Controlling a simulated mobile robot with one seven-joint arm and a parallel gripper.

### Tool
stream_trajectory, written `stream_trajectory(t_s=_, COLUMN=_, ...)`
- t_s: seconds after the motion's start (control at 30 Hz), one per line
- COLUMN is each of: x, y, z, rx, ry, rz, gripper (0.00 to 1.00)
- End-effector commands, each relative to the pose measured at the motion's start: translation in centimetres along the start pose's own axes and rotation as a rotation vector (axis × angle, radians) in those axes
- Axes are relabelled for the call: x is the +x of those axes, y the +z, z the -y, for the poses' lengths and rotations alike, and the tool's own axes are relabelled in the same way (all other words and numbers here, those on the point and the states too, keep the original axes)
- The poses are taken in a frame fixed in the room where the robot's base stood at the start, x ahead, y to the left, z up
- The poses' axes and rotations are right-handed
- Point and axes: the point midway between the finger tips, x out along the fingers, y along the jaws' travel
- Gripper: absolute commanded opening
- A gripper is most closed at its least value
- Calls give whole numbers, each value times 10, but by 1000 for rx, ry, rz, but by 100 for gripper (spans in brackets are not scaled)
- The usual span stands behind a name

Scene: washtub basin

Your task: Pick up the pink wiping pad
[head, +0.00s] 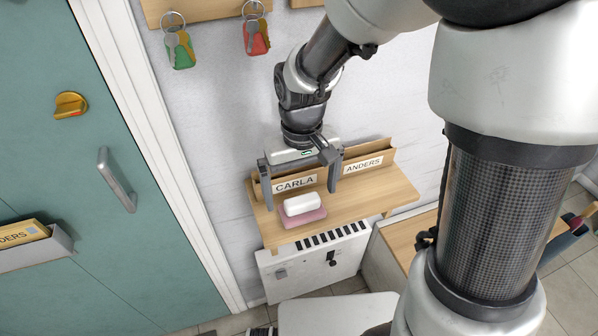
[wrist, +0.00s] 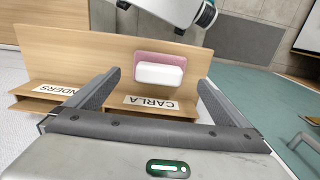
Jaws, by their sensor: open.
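The pink wiping pad (head: 304,218) lies flat on a small wooden wall shelf. A white rounded block (head: 303,204) sits on top of it and hides most of it. In the wrist view, the pad (wrist: 160,57) shows mainly as a pink edge beyond the white block (wrist: 160,75). My gripper (head: 301,199) is open and empty, with its fingers pointing down above the shelf. In the wrist view, the block and pad appear between the two fingertips (wrist: 160,78), farther off than the fingers. I see no contact.
The wooden shelf (head: 377,203) has a letter rack at its back with labels "CARLA" (head: 294,184) and "ANDERS" (head: 363,165), close to my fingers. A white slotted unit (head: 318,264) is below. Key rings (head: 257,38) hang above. A teal door (head: 60,170) stands left.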

Motion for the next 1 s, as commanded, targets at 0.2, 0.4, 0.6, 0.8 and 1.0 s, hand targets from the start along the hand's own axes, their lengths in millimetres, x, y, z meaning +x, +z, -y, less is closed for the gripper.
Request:
stream_trajectory(t_s=0.2, x=31, y=2, z=-2, rx=0, ry=0, rz=4, gripper=100)
stream_trajectory(t_s=0.4, x=35, y=1, z=-2, rx=0, ry=0, rz=0, gripper=100)
stream_trajectory(t_s=0.6, x=34, y=1, z=-2, rx=1, ry=0, rz=0, gripper=83)
stream_trajectory(t_s=0.8, x=34, y=1, z=-2, rx=1, ry=0, rz=0, gripper=51)
stream_trajectory(t_s=1.0, x=33, y=1, z=-2, rx=1, ry=0, rz=-1, gripper=51)
